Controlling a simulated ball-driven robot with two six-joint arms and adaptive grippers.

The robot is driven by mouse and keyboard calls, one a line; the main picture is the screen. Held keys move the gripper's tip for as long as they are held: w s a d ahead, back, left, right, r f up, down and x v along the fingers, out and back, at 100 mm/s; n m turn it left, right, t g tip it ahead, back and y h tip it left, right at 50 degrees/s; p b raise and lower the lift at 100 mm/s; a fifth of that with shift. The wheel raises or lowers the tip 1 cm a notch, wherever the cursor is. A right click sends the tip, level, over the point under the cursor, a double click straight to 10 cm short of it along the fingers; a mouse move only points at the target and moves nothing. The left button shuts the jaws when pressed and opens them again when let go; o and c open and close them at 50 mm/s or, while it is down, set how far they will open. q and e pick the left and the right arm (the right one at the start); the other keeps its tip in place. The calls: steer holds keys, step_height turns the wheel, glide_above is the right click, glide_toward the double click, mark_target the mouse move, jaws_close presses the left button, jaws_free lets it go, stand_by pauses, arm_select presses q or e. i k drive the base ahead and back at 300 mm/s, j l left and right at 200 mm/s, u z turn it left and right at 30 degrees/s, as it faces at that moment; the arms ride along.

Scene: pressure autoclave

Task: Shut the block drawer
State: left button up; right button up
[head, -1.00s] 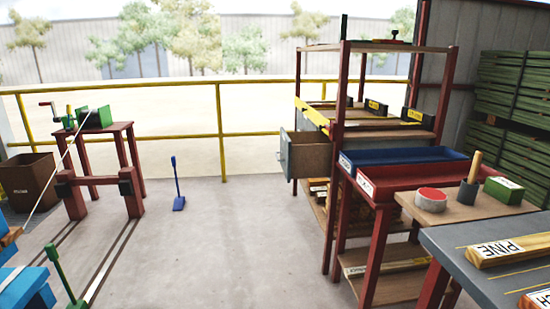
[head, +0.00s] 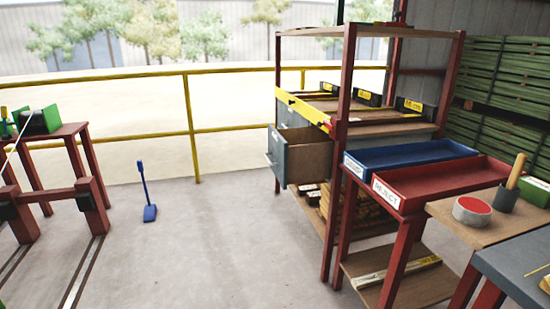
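The block drawer (head: 277,155) stands pulled out from the left side of the red-framed shelf rack, under its middle shelf. Its front is a grey-blue panel with a small handle, facing left. Neither of my grippers is in view.
A yellow bar (head: 303,107) runs along the rack's shelf edge above the drawer. A blue tray (head: 408,152) and a red tray (head: 445,182) stand right of it. A blue long-handled tool (head: 147,190) stands on open concrete floor (head: 215,235). A yellow railing (head: 120,137) runs behind.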

mark_target(302, 155)
steer(key=i+z, duration=0.2)
steer(key=z, duration=0.2)
steer(key=i+j+z, duration=0.15)
steer(key=z, duration=0.2)
